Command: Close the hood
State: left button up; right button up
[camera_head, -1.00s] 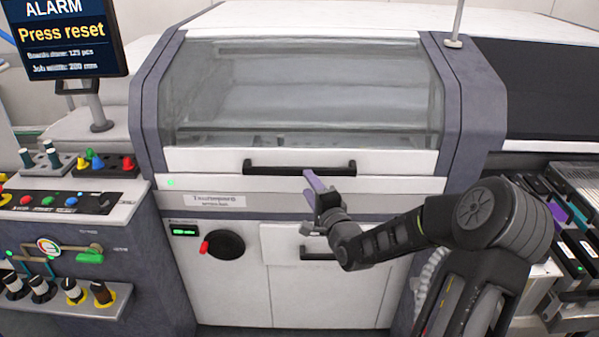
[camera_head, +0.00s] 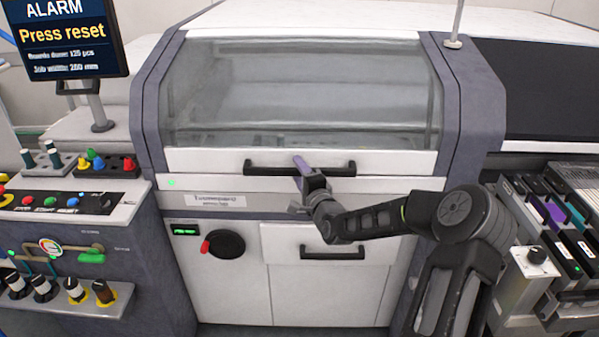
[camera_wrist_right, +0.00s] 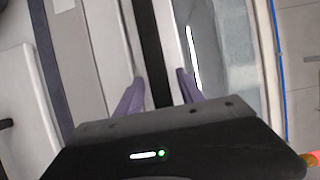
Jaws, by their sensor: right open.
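The hood (camera_head: 400,162) of the machine has a large clear window (camera_head: 300,85) and a white lower front strip. It is down or nearly down; I cannot tell whether a small gap is left under its lower edge. A black bar handle (camera_head: 268,167) runs along that strip. My right gripper (camera_head: 299,168) is at the handle, its purple fingers over the middle of the bar. In the right wrist view the handle (camera_wrist_right: 153,50) runs between the two open fingers (camera_wrist_right: 160,88), with space on both sides. My left gripper is not in view.
Below the hood are a red-and-black rotary switch (camera_head: 222,244) and a drawer handle (camera_head: 328,252). At left are a button panel (camera_head: 70,200) and a screen (camera_head: 68,38) reading "ALARM Press reset". Feeders (camera_head: 560,215) stand at right, near my right arm.

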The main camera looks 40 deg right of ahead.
grip_shut()
dwell(1.3)
